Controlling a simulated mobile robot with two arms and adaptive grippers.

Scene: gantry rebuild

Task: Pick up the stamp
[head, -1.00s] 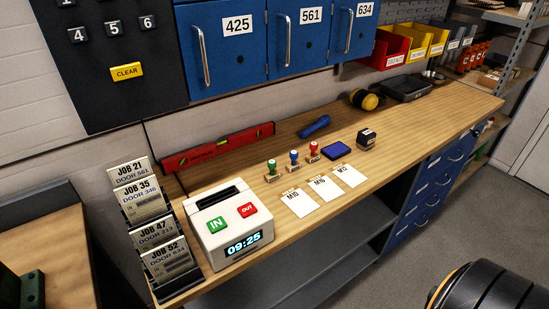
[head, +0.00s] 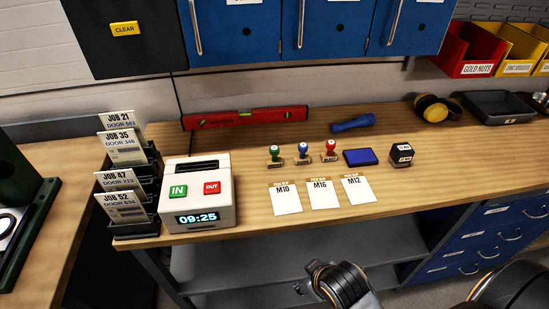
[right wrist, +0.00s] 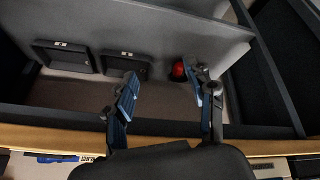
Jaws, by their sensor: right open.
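Three small knob-handled stamps stand in a row on the wooden bench in the head view: a green stamp (head: 275,153), a blue stamp (head: 303,153) and a red stamp (head: 330,150). A blue ink pad (head: 360,157) lies to their right, then a black block (head: 401,153) with a white label. My right gripper (right wrist: 162,76) is open in the right wrist view, with nothing between its fingers. No stamp shows in that view. Dark parts of my arm show at the bottom of the head view, well in front of the stamps. My left gripper is not in view.
Cards marked M10 (head: 286,199), M16 (head: 322,194) and M12 (head: 357,190) lie before the stamps. A white time clock (head: 200,206) and a card rack (head: 134,229) stand at left. A red level (head: 245,118) and a blue flashlight (head: 353,124) lie behind.

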